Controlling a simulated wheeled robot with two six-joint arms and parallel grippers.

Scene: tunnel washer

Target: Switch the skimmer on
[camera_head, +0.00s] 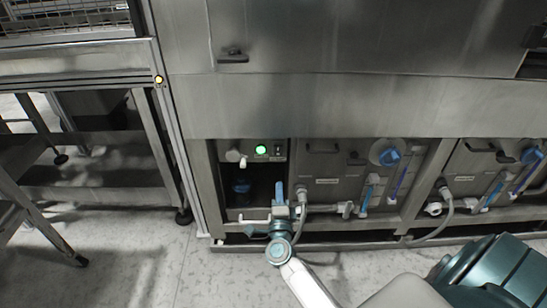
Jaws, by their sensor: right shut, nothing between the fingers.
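A small grey control panel (264,150) sits in the left bay under the washer, with a lit green lamp (261,149) and a small dark switch (277,150) to the right of the lamp. A pale knob or fitting (234,156) is at the panel's left. My right gripper (280,208) is in front of the bay, below the panel and apart from the switch. It is shut and empty. The switch's position is too small to tell. My left gripper is not in view.
To the right are bays with blue valves (388,156), clear tubes (398,180) and hoses (446,206). A metal frame post (176,140) stands left of the bay. Grey floor (130,260) is open at the lower left.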

